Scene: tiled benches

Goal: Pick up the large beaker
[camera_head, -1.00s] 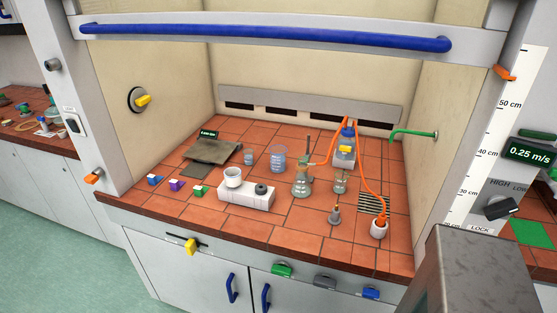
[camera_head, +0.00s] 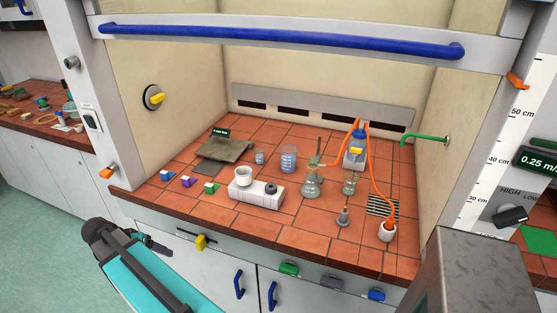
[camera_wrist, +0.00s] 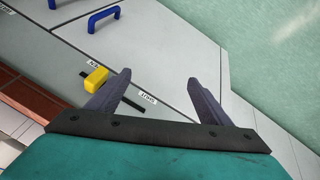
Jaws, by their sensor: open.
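The large beaker (camera_head: 289,160) is clear glass with a bluish tint and stands upright on the red tiled bench inside the fume hood. A smaller beaker (camera_head: 260,157) stands just to its left. My gripper (camera_head: 165,248) is low at the left in the head view, outside the hood and in front of the cabinet, well apart from the large beaker. In the wrist view my gripper (camera_wrist: 155,95) has its two dark fingers spread with nothing between them. The large beaker is out of the wrist view.
A white block device (camera_head: 256,197) with a white cup (camera_head: 243,175) stands in front of the beaker. The blue-handled sash (camera_head: 280,40) is raised. Grey-brown slabs (camera_head: 224,149) lie at left.

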